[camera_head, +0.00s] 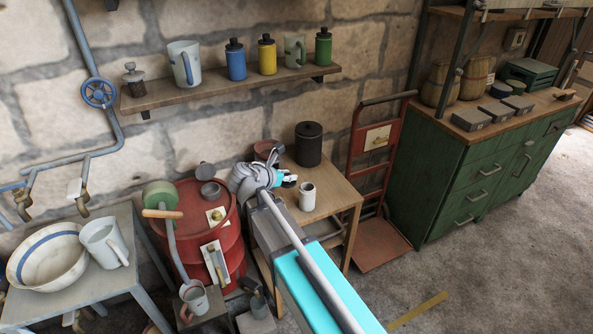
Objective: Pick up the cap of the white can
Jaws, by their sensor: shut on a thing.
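A small white can (307,196) stands upright on the small wooden table, near its right front part. Its top looks dark; I cannot tell detail at this size. My gripper (290,181) is just left of the can and a little above its top, apart from it in the picture. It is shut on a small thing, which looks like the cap. The jaws and the arm hide most of it, so its shape is unclear.
A black canister (308,144) and a reddish pot (267,150) stand behind my gripper on the wooden table (335,192). A red drum (197,213) with loose items is at left. A red hand truck (382,145) stands at right.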

